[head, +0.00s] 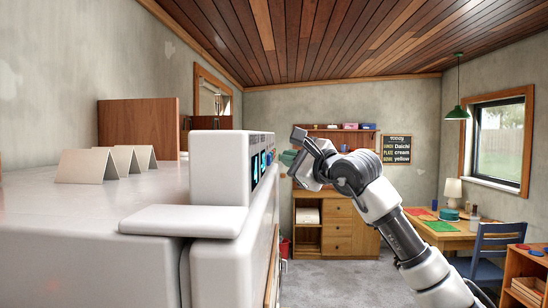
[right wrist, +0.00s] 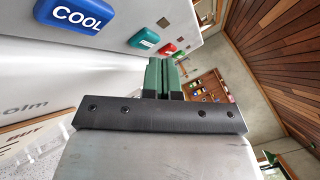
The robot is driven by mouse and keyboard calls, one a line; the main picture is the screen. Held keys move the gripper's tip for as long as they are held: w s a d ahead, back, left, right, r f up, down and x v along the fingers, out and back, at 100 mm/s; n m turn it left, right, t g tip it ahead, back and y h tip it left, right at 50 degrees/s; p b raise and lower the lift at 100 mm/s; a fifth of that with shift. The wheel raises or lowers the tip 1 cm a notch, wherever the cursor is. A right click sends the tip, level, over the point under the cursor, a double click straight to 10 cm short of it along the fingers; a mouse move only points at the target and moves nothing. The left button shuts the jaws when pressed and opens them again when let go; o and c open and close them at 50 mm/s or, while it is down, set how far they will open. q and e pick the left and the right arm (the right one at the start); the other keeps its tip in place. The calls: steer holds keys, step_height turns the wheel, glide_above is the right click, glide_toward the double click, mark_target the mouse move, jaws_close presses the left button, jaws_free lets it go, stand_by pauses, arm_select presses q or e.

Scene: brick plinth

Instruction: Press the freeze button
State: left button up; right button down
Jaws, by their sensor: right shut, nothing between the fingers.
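A white machine (head: 218,168) at left centre in the head view has a side panel with lit cyan characters (head: 262,163). In the right wrist view, its panel (right wrist: 130,14) carries a blue button reading COOL (right wrist: 76,14), a green button (right wrist: 143,39), a red button (right wrist: 167,49) and a smaller green button (right wrist: 178,54). The labels on the green and red buttons are too small to read, so I cannot tell which is freeze. My right gripper (head: 287,157) is shut and empty, its green fingertips (right wrist: 162,68) close beside the panel. My left gripper is not in view.
Folded cards (head: 85,165) stand on the white top (head: 50,205) at left, before a wooden board (head: 138,125). A wooden cabinet (head: 338,225) stands at the back. A desk (head: 440,233) and blue chair (head: 495,245) are at right. Grey carpet lies clear between.

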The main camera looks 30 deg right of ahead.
steer(key=shift+w+a, duration=0.1)
steer(key=shift+a, duration=0.05)
stand_by(0.4)
steer(key=shift+w+a, duration=0.15)
steer(key=shift+a, duration=0.1)
stand_by(0.4)
steer(key=shift+s+d, duration=0.25)
steer(key=shift+d, duration=0.15)
steer(key=shift+d, duration=0.1)
steer(key=shift+s+d+b, duration=0.2)
steer(key=shift+s+d, duration=0.35)
steer(key=shift+d, duration=0.3)
steer(key=shift+s+d+b, duration=0.2)
steer(key=shift+s+d, duration=0.3)
steer(key=shift+d, duration=0.3)
steer(key=shift+s+d+b, duration=0.2)
steer(key=shift+s+d, duration=0.35)
steer(key=shift+d, duration=0.3)
